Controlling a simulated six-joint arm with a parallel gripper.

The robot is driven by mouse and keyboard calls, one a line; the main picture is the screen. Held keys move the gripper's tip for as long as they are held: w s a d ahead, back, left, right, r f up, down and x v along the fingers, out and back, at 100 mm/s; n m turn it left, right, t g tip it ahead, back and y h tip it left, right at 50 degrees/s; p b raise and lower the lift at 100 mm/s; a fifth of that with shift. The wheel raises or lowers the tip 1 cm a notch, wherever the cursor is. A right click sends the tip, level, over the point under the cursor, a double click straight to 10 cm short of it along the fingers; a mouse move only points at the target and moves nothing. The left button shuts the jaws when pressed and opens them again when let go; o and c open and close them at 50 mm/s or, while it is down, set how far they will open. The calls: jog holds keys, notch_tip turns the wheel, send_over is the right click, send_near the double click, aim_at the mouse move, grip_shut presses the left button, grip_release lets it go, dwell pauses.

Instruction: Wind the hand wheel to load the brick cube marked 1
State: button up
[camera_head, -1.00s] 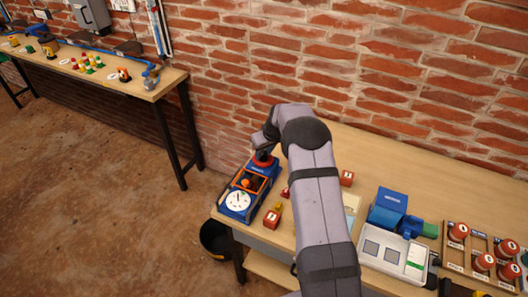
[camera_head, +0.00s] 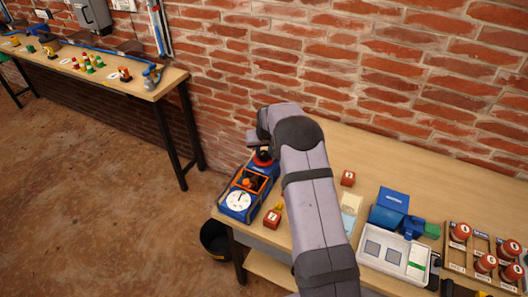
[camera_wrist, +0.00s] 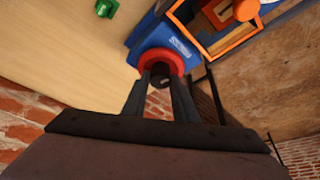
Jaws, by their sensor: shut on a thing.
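A blue load tester (camera_head: 236,215) with a white dial (camera_head: 238,201) and an orange-framed window stands at the left end of the near bench. Its red hand wheel (camera_head: 262,161) is at the far end, partly hidden by my wrist. In the wrist view my gripper (camera_wrist: 160,84) is shut on the red hand wheel (camera_wrist: 160,60), with its fingers at the hub. The orange frame (camera_wrist: 215,45) holds brick-coloured pieces and an orange round part, partly cut off. A red cube (camera_head: 272,218) with a white label stands beside the tester; I cannot read its number.
Another labelled red cube (camera_head: 347,178) stands on the bench right of my arm. Further right are a blue machine (camera_head: 390,208), a grey tray (camera_head: 393,256) and a wooden rack (camera_head: 457,262) with red-topped pieces. A dark bucket (camera_head: 214,240) stands on the floor by the bench.

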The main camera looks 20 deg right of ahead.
aim_at(265, 164)
jog(key=o, duration=1)
jog(key=shift+o, duration=0.2)
jog(key=b+v, duration=0.2)
jog(key=v, duration=0.5)
jog(key=shift+b, duration=0.4)
jog(key=shift+r, duration=0.1)
jog(key=s+a+g, duration=0.1)
jog(key=s+a, duration=0.2)
jog(key=s, duration=0.9)
jog(key=s+a+n+g, duration=0.1)
jog(key=s+a+g, duration=0.1)
jog(key=s, duration=1.1)
jog(key=s+a+n+g, duration=0.1)
jog(key=s+a, duration=0.3)
jog(key=s, duration=0.8)
jog(key=shift+a+f+y, duration=0.15)
jog(key=shift+f+y, duration=0.15)
jog(key=shift+y, duration=0.1)
